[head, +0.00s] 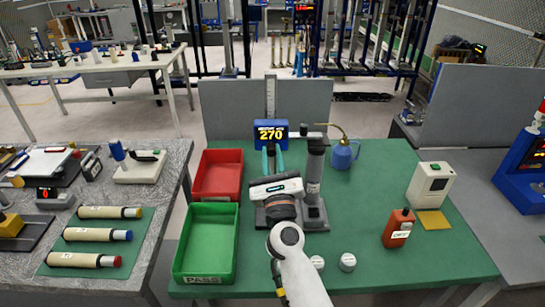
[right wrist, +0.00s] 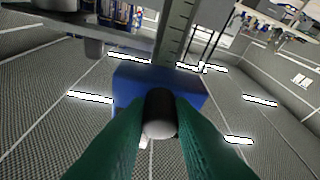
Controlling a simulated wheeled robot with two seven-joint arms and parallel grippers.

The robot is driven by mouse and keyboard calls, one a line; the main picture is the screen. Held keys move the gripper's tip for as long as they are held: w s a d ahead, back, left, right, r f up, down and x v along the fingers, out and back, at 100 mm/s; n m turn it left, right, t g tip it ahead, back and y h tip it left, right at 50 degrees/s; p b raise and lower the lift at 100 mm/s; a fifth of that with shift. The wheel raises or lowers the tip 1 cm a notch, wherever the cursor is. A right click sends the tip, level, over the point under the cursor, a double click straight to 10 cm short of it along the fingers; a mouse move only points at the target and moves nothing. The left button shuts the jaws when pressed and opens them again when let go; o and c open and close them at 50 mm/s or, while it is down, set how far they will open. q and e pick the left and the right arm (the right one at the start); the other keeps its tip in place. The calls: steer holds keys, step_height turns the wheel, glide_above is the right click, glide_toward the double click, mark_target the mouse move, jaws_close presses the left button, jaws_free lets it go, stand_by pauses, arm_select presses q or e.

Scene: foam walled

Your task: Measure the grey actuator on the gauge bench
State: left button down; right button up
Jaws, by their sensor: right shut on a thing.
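My right gripper (head: 272,150) reaches over the green bench from the bottom, its teal fingers pointing at the gauge. In the right wrist view the fingers (right wrist: 160,125) are shut on a dark rod-like thing with a rounded grey end (right wrist: 159,128), probably the grey actuator. Its length is hidden, and in the head view my gripper covers it. The gauge's blue display (head: 270,134) reads 270 and stands just beyond the fingertips, before an upright scale (head: 270,95). The blue housing also shows in the right wrist view (right wrist: 130,85). I cannot tell whether the held thing touches the gauge. My left gripper is out of view.
A red tray (head: 217,178) and a green PASS tray (head: 177,250) stand left of my arm. A grey post (head: 314,175) rises close to its right. A blue oil can (head: 341,155), orange bottle (head: 397,230) and white box (head: 430,186) stand farther right. Cream tubes (head: 95,234) lie on the left table.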

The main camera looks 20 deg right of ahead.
steer(key=o, duration=0.8)
steer(key=shift+f, duration=0.1)
steer(key=b+v, duration=0.4)
steer(key=v, duration=0.8)
stand_by(0.6)
